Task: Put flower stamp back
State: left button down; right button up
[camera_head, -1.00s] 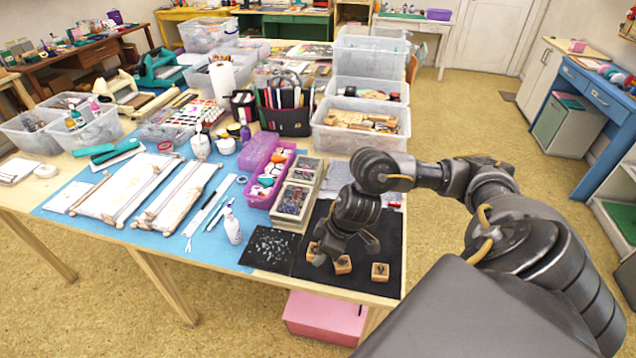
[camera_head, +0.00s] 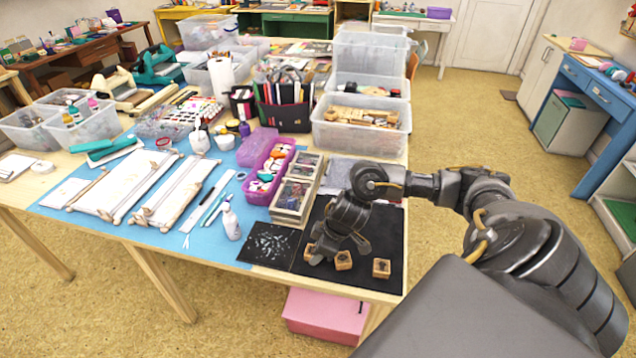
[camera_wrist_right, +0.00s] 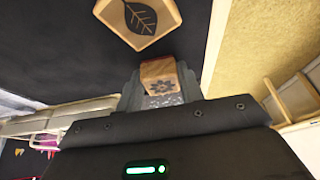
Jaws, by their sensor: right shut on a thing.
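The flower stamp (camera_wrist_right: 160,76) is a small wooden block with a dark flower print, seen in the right wrist view between my fingers. My right gripper (camera_wrist_right: 160,94) is shut on it. In the head view my right gripper (camera_head: 340,249) is low over the black mat (camera_head: 382,225), and the middle wooden block (camera_head: 343,261) shows between its fingers. Whether the block touches the mat is unclear. A leaf stamp (camera_wrist_right: 138,20) lies on the mat beyond the held one in the wrist view. My left gripper is not in view.
Another wooden block (camera_head: 381,268) stands to the right on the mat. A bead box (camera_head: 292,197) and purple tray (camera_head: 262,185) lie left of the mat. A clear bin (camera_head: 360,138) stands behind. The table's front edge is close.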

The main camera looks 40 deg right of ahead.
jog(key=shift+f, duration=0.1)
jog(key=shift+f, duration=0.15)
jog(key=o, duration=0.9)
jog(key=p+v, duration=0.2)
jog(key=v, duration=1)
jog(key=shift+r, duration=0.25)
jog(key=shift+a, duration=0.1)
